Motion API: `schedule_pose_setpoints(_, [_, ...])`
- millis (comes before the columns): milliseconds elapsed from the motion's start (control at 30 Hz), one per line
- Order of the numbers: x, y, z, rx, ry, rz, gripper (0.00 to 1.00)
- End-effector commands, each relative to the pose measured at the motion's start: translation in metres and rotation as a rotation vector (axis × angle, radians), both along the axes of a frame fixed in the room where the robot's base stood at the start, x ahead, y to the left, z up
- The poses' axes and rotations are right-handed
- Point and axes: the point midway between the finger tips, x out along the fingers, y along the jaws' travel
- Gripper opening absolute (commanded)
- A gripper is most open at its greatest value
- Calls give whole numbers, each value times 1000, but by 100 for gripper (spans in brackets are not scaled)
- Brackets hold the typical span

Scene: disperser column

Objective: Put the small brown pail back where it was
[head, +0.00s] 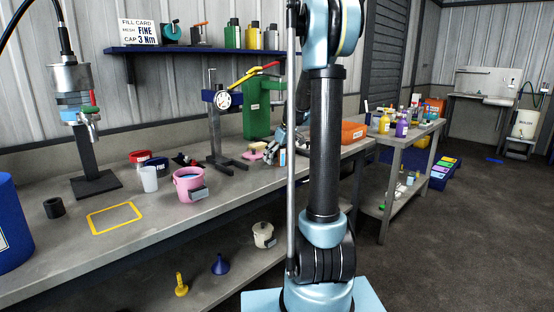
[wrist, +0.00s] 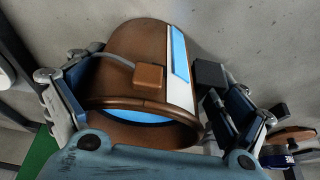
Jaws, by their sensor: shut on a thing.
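The small brown pail (wrist: 125,60) fills the middle of the wrist view, its rim toward the camera. It has a blue inside, a blue-and-white label, and a wire handle with a brown grip block. My gripper (wrist: 143,72) has one finger on each side of the pail and is shut on it. Grey bench surface shows behind the pail; I cannot tell whether it touches it. In the head view my gripper (head: 284,140) is over the bench behind my arm, which hides most of the pail. A yellow outlined square (head: 116,218) on the bench is empty.
A pink pail (head: 188,184), a white cup (head: 149,179) and a dark ring (head: 54,208) stand around the yellow square. A press stand (head: 215,130), green machine (head: 258,108) and orange bin (head: 353,132) stand near my gripper. A cream pail (head: 263,235) is on the lower shelf.

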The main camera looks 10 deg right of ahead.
Motion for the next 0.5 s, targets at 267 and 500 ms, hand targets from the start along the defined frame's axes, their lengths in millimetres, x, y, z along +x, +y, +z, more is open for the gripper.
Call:
schedule_pose_setpoints(267, [0, 0, 0, -1, 1, 1, 100])
schedule_pose_setpoints(500, [0, 0, 0, -1, 1, 1, 100])
